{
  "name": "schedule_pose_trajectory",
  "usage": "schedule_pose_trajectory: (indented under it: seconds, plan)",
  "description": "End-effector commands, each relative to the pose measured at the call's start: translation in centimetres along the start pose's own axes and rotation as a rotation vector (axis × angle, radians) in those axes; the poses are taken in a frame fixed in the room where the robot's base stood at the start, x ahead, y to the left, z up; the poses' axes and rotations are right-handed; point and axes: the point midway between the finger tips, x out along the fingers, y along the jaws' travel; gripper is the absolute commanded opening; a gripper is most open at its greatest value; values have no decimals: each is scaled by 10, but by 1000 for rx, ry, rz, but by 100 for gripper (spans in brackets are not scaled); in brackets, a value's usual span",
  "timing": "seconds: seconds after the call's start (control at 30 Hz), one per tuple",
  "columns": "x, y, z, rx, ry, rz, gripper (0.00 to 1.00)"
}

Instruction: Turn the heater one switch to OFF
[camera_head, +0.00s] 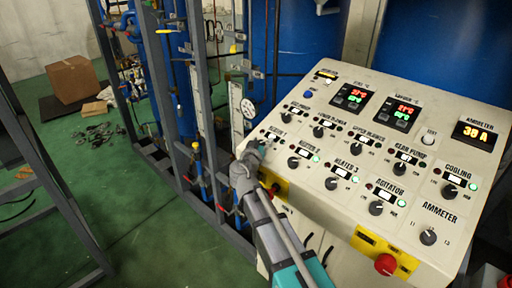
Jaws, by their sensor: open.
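The control panel (410,190) is a cream, sloped console with rows of labelled black rotary switches. The heater one switch is at the left end of the lower row, below its label (276,132); its knob is mostly or wholly hidden by my gripper (257,150). My gripper is at the panel's left edge, over the place of that switch, and its jaws are open. I cannot tell whether the fingers touch the knob, or which way the knob points. The heater two knob (293,162) is just to the right, and the heater three knob (331,183) beyond it.
Other knobs, such as the agitator knob (376,208) and cooling knob (449,191), sit close by. A red emergency button (386,264) is on the front. Grey frame posts and blue pipes stand left of the panel.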

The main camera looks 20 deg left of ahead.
Motion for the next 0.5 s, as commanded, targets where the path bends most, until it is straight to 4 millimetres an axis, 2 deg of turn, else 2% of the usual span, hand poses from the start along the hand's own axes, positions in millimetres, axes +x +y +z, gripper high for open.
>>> schedule_pose_trajectory:
  seconds: [0.5]
  plan:
    - [1, 0, 0, 47, -5, 118, 70]
